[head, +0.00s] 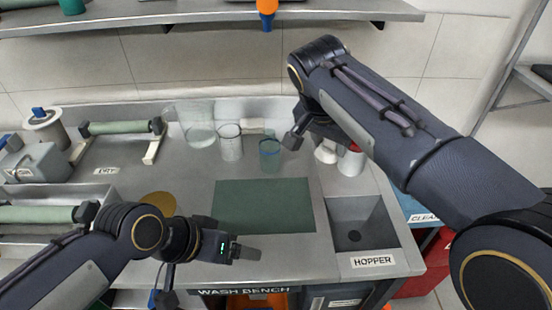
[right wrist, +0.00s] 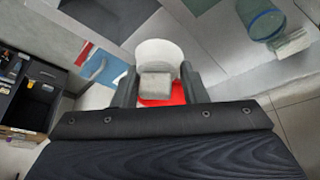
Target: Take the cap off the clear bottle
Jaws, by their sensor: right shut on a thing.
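A pale bottle with a red top (head: 351,163) stands at the back right of the bench, partly behind my right arm. A second whitish vessel (head: 325,154) stands just left of it, its top hidden by my gripper. I cannot tell for sure which is the clear bottle. My right gripper (head: 316,138) is over these two. In the right wrist view it is shut on a pale grey block (right wrist: 155,86), with red beside it and a white round form (right wrist: 158,52) beyond. My left gripper (head: 245,253) hangs over the bench front; its jaws are unclear.
Several clear beakers (head: 230,145) and a blue-rimmed cup (head: 270,158) stand left of my right gripper. A green mat (head: 262,208) lies bare mid-bench. The hopper basin (head: 361,225) is at the right. A shelf (head: 200,12) runs above.

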